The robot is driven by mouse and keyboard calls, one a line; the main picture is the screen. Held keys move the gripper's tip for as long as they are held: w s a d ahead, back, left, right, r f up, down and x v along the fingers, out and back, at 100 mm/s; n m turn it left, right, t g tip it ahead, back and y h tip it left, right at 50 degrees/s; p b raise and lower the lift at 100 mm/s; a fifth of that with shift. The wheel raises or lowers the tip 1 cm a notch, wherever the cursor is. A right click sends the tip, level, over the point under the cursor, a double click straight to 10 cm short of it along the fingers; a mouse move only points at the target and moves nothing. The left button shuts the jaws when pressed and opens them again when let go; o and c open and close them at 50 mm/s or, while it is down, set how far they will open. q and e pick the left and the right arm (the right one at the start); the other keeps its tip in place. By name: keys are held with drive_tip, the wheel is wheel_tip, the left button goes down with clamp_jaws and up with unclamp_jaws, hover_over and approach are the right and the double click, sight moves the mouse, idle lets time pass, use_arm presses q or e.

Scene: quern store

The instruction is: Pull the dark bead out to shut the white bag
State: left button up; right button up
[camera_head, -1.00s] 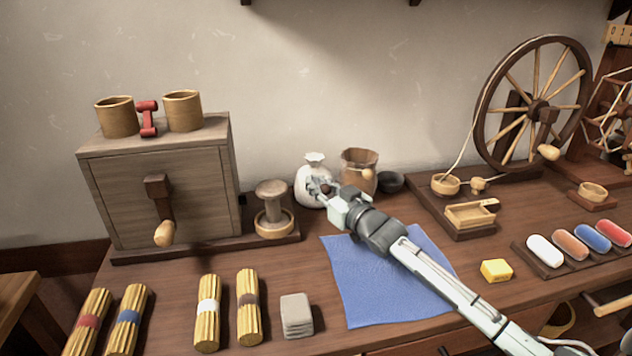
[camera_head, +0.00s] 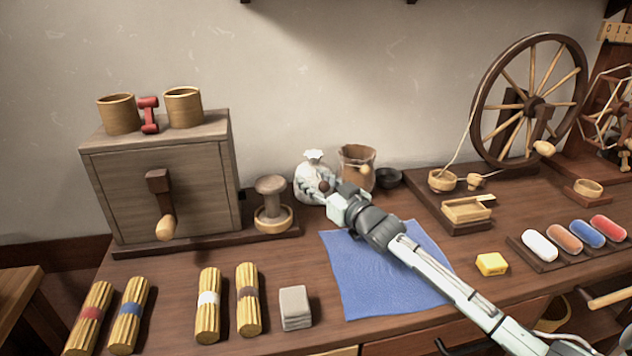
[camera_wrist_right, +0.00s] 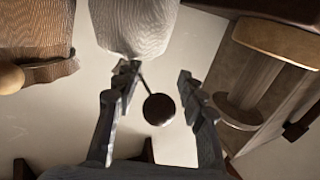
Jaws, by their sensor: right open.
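The white bag (camera_head: 309,192) stands upright on the bench near the wall, with a gathered neck. Its dark bead (camera_head: 323,186) sits in front of it, by my right gripper (camera_head: 327,188). In the right wrist view the bead (camera_wrist_right: 158,109) hangs on a short dark cord from the white bag (camera_wrist_right: 135,25). My right gripper (camera_wrist_right: 158,75) is open there, one finger on each side of the bead, with a gap visible to both. My left gripper is not in view.
A brown bag (camera_head: 356,158) with a light bead stands just right of the white bag, a dark bowl (camera_head: 388,178) beyond it. A wooden spool stand (camera_head: 271,203) is to the left. A blue cloth (camera_head: 375,280) lies under my right arm.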

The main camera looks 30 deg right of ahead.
drive_tip(key=s+d, duration=0.1)
drive_tip(key=s, duration=1.1)
drive_tip(key=shift+d, duration=0.35)
drive_tip(key=shift+f, duration=0.1)
